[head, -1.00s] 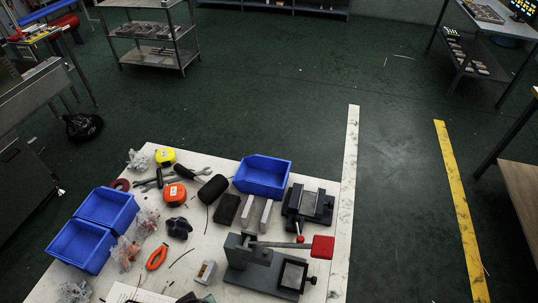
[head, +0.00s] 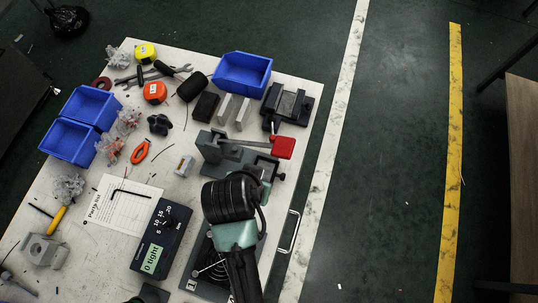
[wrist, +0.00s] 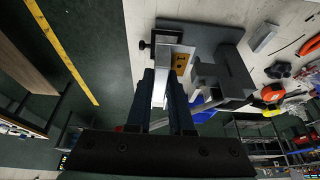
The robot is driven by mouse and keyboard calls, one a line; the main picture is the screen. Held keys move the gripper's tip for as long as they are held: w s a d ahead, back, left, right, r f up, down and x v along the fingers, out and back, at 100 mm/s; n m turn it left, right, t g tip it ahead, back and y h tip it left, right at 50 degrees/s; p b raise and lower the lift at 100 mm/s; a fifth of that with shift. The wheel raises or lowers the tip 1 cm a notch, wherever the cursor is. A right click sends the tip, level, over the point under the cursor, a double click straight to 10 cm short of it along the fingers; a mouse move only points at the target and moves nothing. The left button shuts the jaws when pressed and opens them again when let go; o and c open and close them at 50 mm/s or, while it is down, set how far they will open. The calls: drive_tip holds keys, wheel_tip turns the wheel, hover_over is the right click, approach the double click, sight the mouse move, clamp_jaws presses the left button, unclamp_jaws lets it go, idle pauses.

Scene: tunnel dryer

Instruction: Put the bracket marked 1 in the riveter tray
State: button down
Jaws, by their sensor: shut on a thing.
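My gripper (wrist: 163,104) is shut on a pale metal piece (wrist: 160,88), seen between the two dark fingers in the wrist view. An orange label (wrist: 181,63) shows beside it; its mark is too small to read, so I cannot confirm it is bracket 1. The piece is right at the grey riveter (wrist: 222,75), by its tray end with a black knob (wrist: 145,44). Whether it rests in the tray or hangs just above is unclear. In the head view the riveter (head: 215,150) has a red-handled lever (head: 282,147); my arm hides the gripper and most of the tray.
Behind the riveter stand two grey blocks (head: 243,113), a black block (head: 205,106), a black vise (head: 290,105) and a blue bin (head: 242,74). Two more blue bins (head: 68,141) are at left. A black meter (head: 162,240) lies left of my arm. Floor is clear at right.

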wheel_tip(320, 180, down, 13)
drive_tip(key=shift+r, duration=0.1)
drive_tip(key=w, duration=0.2)
drive_tip(key=w+d, duration=0.1)
drive_tip(key=shift+w+d, duration=0.1)
drive_tip(key=shift+w, duration=0.3)
drive_tip(key=w, duration=0.1)
drive_tip(key=w+d, duration=0.1)
drive_tip(key=w, duration=0.1)
drive_tip(key=shift+w+d+r, duration=0.1)
drive_tip(key=shift+w, duration=0.15)
drive_tip(key=shift+w+d+f+p, duration=0.1)
drive_tip(key=shift+w+f+p, duration=0.15)
drive_tip(key=shift+p, duration=0.1)
drive_tip(key=shift+f, duration=0.45)
drive_tip(key=shift+s, duration=0.1)
